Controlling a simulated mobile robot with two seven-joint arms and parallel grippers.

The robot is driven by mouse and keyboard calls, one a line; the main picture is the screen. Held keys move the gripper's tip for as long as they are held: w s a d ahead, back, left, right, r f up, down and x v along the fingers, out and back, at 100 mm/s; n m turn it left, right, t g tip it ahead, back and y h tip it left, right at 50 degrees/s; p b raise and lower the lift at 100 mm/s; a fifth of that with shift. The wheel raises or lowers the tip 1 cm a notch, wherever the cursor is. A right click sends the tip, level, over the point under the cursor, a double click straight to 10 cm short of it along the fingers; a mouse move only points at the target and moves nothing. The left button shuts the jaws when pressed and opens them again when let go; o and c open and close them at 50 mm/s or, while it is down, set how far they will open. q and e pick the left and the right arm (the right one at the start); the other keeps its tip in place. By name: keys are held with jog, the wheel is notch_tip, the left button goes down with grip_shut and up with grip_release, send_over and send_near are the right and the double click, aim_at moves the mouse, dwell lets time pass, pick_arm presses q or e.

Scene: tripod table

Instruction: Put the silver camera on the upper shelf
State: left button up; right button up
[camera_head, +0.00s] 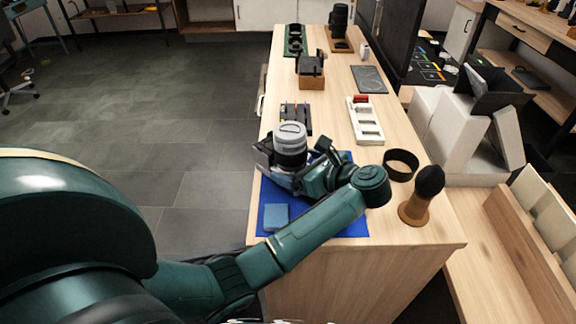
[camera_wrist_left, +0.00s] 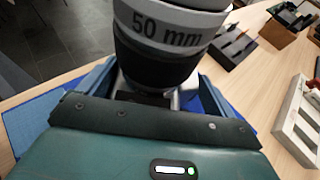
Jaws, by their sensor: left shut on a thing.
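The silver camera (camera_head: 290,142) is at the near left of the wooden table, above a blue mat (camera_head: 345,225). Its lens points up and has a grey upper ring and a black lower part. In the left wrist view the lens (camera_wrist_left: 165,32) reads "50 mm"; its top is cut off and most of the body is hidden. My left gripper (camera_head: 287,172) is shut on the camera, with blue fingers on either side below the lens. I cannot tell whether the camera touches the mat. My right gripper is not in view. I cannot tell which surface is the upper shelf.
To the right are a black ring (camera_head: 401,164) and a wooden-handled brush or blower (camera_head: 422,195). Farther back are a white tray (camera_head: 365,121), a dark slate (camera_head: 369,80) and a wooden box (camera_head: 312,75). Shelving (camera_head: 540,40) stands at right.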

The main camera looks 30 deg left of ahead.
pick_arm(q)
jog(key=c, duration=0.5)
jog(key=shift+r, duration=0.15)
jog(key=shift+c, duration=0.8)
